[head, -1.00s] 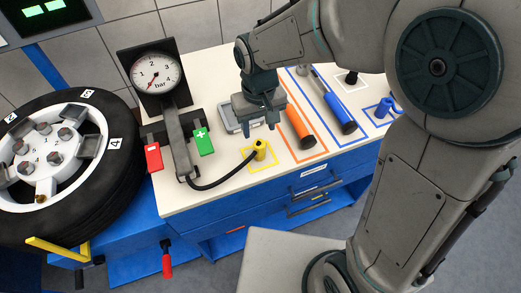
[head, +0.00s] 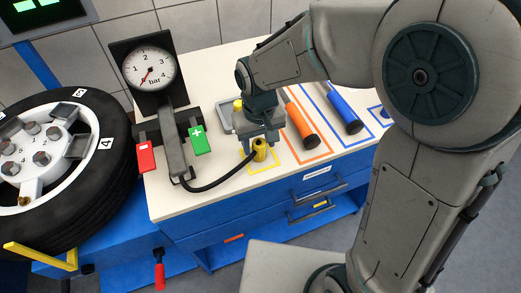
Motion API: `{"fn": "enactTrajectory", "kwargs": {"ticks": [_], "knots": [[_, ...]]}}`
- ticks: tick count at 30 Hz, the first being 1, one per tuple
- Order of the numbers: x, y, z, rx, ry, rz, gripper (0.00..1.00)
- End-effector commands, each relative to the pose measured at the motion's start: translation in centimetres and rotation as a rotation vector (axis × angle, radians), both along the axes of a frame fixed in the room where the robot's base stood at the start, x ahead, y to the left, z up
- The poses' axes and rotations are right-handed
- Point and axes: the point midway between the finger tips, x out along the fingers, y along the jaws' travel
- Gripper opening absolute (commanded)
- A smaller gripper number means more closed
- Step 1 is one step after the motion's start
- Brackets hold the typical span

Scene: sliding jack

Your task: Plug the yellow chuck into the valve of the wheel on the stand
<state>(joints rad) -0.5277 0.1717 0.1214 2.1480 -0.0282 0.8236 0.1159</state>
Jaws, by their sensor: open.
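The yellow chuck (head: 260,150) stands upright on the white bench top inside a yellow outlined square, with a black hose joined to it. My gripper (head: 259,148) is open, with its fingers pointing down at the chuck's top; I cannot tell whether they touch it. The wheel (head: 95,200) has a black tire and a white rim and sits tilted on the blue stand (head: 130,235) at the left. A small brass-coloured piece, possibly the valve (head: 23,200), shows low on the rim.
A pressure gauge (head: 150,68) stands behind red (head: 146,157) and green (head: 199,140) paddles. An orange-handled tool (head: 303,128) and a blue-handled tool (head: 345,112) lie right of my gripper in outlined spaces. The hose (head: 215,185) curves along the bench front. A grey tray (head: 224,116) lies behind my gripper.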

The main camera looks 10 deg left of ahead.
Motion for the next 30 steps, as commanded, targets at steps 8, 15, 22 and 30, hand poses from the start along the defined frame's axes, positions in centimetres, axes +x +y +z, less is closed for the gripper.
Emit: {"fn": "enactTrajectory", "kwargs": {"ticks": [8, 15, 22, 30], "knots": [[0.0, 0.0, 0.0, 0.0, 0.0, 0.0, 0.1], [0.0, 0.0, 0.4, 0.001, -0.001, 0.0, 0.06], [0.0, 0.0, 2.1, 0.001, -0.002, -0.001, 0.06], [0.0, 0.0, 4.3, 0.001, -0.001, -0.001, 0.06]]}}
